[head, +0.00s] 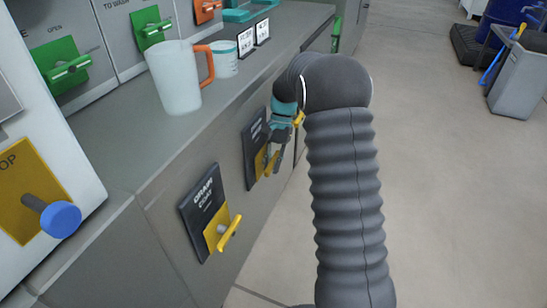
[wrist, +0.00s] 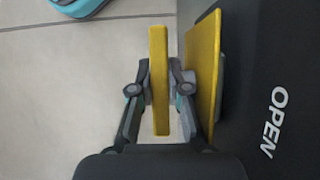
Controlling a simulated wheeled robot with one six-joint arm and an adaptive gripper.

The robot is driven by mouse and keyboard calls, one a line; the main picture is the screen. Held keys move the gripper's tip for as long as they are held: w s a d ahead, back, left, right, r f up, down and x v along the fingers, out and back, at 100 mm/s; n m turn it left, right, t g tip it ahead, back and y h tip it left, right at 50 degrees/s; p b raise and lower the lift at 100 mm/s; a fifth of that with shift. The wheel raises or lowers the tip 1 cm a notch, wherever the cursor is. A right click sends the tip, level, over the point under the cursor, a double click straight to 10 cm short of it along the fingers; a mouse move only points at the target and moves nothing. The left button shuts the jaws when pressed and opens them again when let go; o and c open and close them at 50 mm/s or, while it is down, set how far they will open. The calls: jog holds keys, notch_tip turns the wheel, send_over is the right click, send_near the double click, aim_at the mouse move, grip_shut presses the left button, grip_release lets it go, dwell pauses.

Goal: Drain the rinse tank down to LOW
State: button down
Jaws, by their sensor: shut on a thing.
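My gripper (head: 272,156) is at the farther of two dark valve panels (head: 251,136) on the front of the grey counter. In the wrist view my gripper (wrist: 160,88) has its fingers on both sides of a yellow handle (wrist: 159,60), shut on it. The handle stands out from a yellow plate (wrist: 204,70) on a dark panel (wrist: 270,50) that reads OPEN. The nearer panel (head: 193,219) reads DRAIN and has its own yellow handle (head: 230,233), which is free. The farther panel's wording is too small to read in the head view. No tank level shows.
A frosted jug (head: 174,80) with an orange handle and a white cup (head: 223,61) stand on the counter (head: 120,150). Green handles (head: 68,68) and a blue STOP knob (head: 60,219) are at the left.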

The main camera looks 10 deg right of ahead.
jog(key=shift+s+d+f, duration=0.1)
jog(key=shift+f, duration=0.05)
dwell(0.3)
jog(key=c, duration=1.1)
grip_release()
jog(key=shift+w+r, duration=0.2)
jog(key=shift+r, duration=0.1)
jog(key=v, duration=1.1)
jog(key=shift+w+d+r, duration=0.1)
jog(key=shift+w+d, duration=0.1)
